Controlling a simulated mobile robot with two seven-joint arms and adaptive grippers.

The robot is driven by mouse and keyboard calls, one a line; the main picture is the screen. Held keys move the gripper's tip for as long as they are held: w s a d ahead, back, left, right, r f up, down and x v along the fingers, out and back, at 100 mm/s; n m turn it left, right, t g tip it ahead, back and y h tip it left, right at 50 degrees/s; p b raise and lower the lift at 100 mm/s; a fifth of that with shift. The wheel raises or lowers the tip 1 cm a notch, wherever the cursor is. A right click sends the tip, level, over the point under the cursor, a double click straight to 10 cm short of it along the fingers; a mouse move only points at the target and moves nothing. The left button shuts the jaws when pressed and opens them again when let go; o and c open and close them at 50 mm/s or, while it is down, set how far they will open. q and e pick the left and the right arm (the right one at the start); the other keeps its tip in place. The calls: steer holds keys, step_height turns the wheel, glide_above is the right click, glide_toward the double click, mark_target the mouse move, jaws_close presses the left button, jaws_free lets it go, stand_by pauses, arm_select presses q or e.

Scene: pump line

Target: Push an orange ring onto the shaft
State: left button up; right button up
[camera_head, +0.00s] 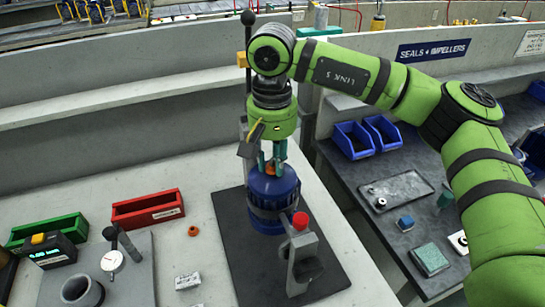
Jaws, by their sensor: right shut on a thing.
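My right gripper (271,160) points straight down over a blue pump body (272,194) on the black mat (236,244). Its teal fingers are shut on an orange ring (270,169) at the top of the body. The shaft is hidden behind the fingers and ring, so I cannot tell whether the ring is around it. A second orange ring (193,231) lies loose on the table to the left of the mat. My left gripper is not in view.
A grey stand with a red knob (301,220) is close in front of the pump body. A red bin (148,209), a green bin (47,230) and a dial gauge (112,261) stand left. A small white block (187,281) lies near the mat. A dark bench (410,215) is at right.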

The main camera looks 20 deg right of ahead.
steer(key=shift+f, duration=0.3)
steer(key=o, duration=1)
steer(key=shift+c, duration=0.2)
steer(key=shift+o, duration=1.2)
steer(key=shift+r, duration=0.15)
steer(key=shift+r+p, duration=2.6)
steer(key=shift+r, duration=1.65)
